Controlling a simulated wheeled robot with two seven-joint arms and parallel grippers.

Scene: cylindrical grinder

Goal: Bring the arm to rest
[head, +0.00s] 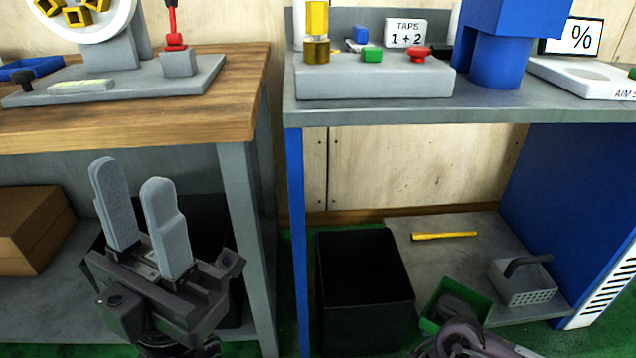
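My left gripper (132,176) points upward in front of the left bench, with its two pale grey fingers apart and nothing between them. It is below the level of the wooden benchtop (150,120), in front of the shelf space, and appears to touch nothing. A grey-purple rounded part at the bottom edge, right of centre, looks like part of my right arm. My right gripper's fingers do not show.
A grey bench (440,108) at right carries a control block (340,86) and blue machine (500,60). Below stand a black bin (365,245), green tray (432,322) and grey block (522,282). A brown box (30,225) sits at left. A narrow gap separates the benches.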

